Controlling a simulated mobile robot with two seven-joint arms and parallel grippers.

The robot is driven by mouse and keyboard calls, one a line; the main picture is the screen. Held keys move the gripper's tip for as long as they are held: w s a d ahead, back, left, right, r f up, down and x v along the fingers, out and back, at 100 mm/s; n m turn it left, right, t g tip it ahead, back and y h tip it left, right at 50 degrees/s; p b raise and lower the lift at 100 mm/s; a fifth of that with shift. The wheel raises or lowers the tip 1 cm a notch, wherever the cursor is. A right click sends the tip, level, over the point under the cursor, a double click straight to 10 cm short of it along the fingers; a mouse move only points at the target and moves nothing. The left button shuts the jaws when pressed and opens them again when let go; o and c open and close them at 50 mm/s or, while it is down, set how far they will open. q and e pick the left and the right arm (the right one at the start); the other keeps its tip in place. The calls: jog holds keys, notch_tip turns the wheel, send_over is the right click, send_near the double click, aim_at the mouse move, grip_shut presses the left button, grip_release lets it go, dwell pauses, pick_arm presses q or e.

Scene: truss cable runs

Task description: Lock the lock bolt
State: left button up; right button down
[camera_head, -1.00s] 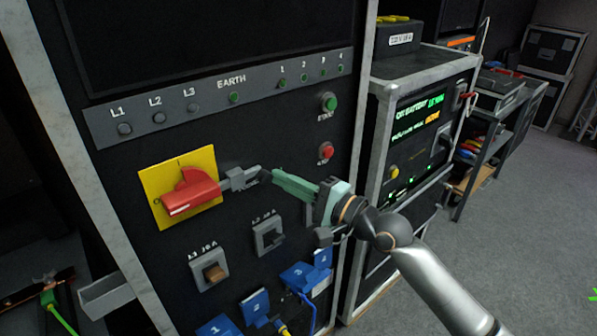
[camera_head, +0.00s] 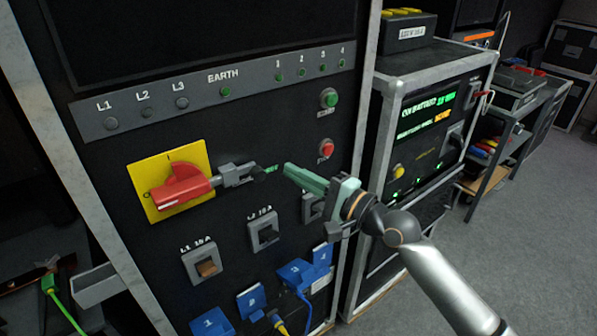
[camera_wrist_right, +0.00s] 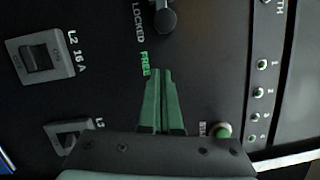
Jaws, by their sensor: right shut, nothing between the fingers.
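The lock bolt (camera_head: 238,174) is a grey slide with a dark round knob, to the right of the red rotary handle (camera_head: 182,187) on its yellow plate (camera_head: 141,176). In the right wrist view the bolt's knob (camera_wrist_right: 164,20) is beside the word LOCKED, with the green word FREE (camera_wrist_right: 145,63) nearer my fingers. My right gripper (camera_head: 288,167) is shut and empty, its green fingertips a short way right of the knob and apart from it. The fingers also show in the right wrist view (camera_wrist_right: 163,72). My left gripper is not in view.
Green (camera_head: 328,98) and red (camera_head: 326,148) push buttons sit above my right gripper. Breaker switches (camera_head: 264,230) and blue connectors (camera_head: 296,272) with cables are below. A second rack (camera_head: 425,130) with a lit screen stands to the right. Grey floor lies beyond.

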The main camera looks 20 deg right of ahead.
jog(key=b+v, duration=0.2)
jog(key=v, duration=0.7)
jog(key=shift+s+d, duration=0.2)
jog(key=shift+s, duration=0.2)
